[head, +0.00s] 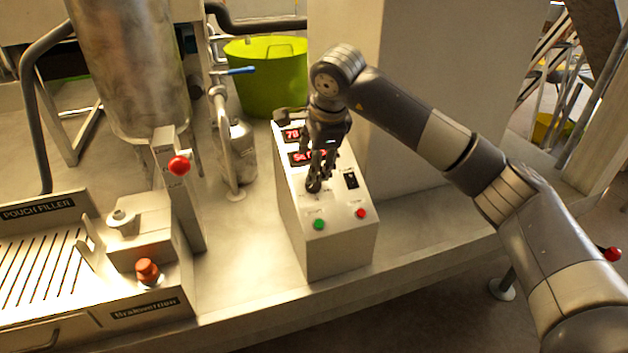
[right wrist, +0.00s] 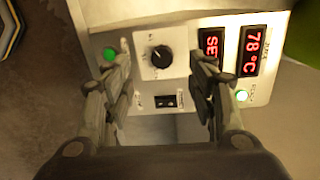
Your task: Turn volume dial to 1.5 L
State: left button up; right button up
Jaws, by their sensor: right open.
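A black round dial (right wrist: 160,57) with a pale pointer mark sits on the white plate of a control box (head: 336,240). Its scale marks are too small to read, so its setting and label cannot be told. My right gripper (head: 318,172) is over the box's sloping top, fingers pointing down, and hides the dial area in the head view. In the right wrist view the gripper (right wrist: 158,72) is open, with one finger on each side of the dial in the picture. No contact with the dial can be made out. My left gripper is not in view.
The box also carries a green button (head: 319,224), a red button (head: 361,213), a black switch (head: 351,180) and red displays (right wrist: 254,50), one reading 78 °C. A pouch filler (head: 40,270) with an orange-red button (head: 147,268) stands at left. A steel tank (head: 125,65) stands behind.

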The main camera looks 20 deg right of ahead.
aim_at(314, 185)
jog(key=shift+h, duration=0.3)
jog(key=x, duration=0.3)
jog(key=p+x, duration=0.1)
jog(key=x, duration=0.3)
jog(key=d+p+x, duration=0.1)
jog(key=x, duration=0.2)
jog(key=shift+w+f, duration=0.15)
jog(key=shift+w, duration=0.05)
jog(key=c, duration=1)
